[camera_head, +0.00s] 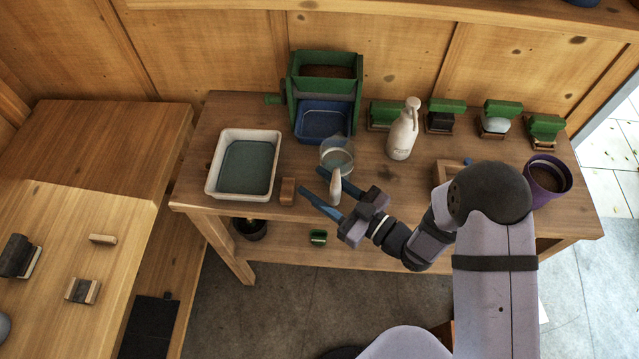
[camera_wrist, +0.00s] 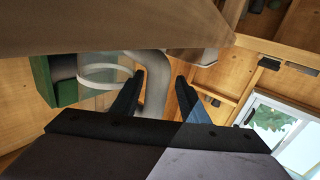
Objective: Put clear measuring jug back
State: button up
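The clear measuring jug (camera_head: 337,153) is at the middle of the workbench (camera_head: 400,186), just in front of the blue tray. Its pale handle (camera_head: 335,187) points toward the bench's front edge. My gripper (camera_head: 311,179) is open at that edge, with its two dark fingers spread. In the wrist view, the handle (camera_wrist: 154,85) lies between the fingers of my gripper (camera_wrist: 159,76), with a visible gap on the right-hand side. The clear body (camera_wrist: 98,75) is beyond the left finger. Whether a finger touches the handle is unclear.
A white tub (camera_head: 210,172) and a small wooden block (camera_head: 287,191) stand to the left. Behind is a blue tray (camera_head: 323,137) below a green bin (camera_head: 295,85). A white spray bottle (camera_head: 402,135) stands to the right, and a purple pot (camera_head: 548,193) at the far right.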

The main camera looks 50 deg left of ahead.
aim_at(338, 199)
jog(key=d+b, duration=0.1)
jog(key=d, duration=0.1)
jog(key=w+d+b, duration=0.1)
jog(key=d, duration=0.2)
jog(key=shift+w+d+f, duration=0.1)
jog(key=shift+d, duration=0.2)
jog(key=shift+w+d, duration=0.1)
jog(key=shift+d, duration=0.7)
